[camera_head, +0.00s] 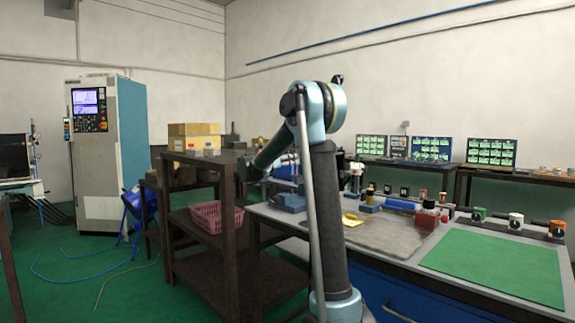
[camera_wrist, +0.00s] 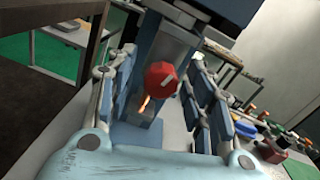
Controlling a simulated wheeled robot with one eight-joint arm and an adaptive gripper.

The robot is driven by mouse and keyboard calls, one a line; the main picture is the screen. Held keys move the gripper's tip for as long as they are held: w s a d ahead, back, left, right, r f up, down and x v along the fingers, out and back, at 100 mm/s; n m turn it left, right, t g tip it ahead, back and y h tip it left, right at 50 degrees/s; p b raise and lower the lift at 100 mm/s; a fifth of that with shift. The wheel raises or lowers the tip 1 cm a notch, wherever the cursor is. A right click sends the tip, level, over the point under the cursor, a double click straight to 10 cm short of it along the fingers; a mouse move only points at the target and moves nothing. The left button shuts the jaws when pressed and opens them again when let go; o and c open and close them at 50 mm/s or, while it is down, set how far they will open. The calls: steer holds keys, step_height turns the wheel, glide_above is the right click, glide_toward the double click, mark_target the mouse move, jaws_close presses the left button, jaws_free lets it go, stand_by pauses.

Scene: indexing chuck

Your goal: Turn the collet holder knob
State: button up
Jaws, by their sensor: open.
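In the wrist view a red faceted knob (camera_wrist: 162,77) with a white mark shows on a grey-blue device (camera_wrist: 168,42), which I take to be the collet holder. My gripper (camera_wrist: 160,90) is open, with one finger on each side of the knob in the picture. I see gaps between the knob and both fingers, and I cannot tell the depth between them. An orange part shows just below the knob. In the head view my arm covers most of this area, and I cannot make out the knob there. A blue device base (camera_head: 289,202) shows on the bench left of my arm.
The bench (camera_head: 400,262) holds a green mat (camera_head: 495,268) and several small knobs and fixtures at the right. A dark shelf rack (camera_head: 228,215) with a pink basket (camera_head: 207,216) stands close on the left. Monitors (camera_head: 430,149) stand behind.

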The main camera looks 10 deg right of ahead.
steer(key=c, duration=1.1)
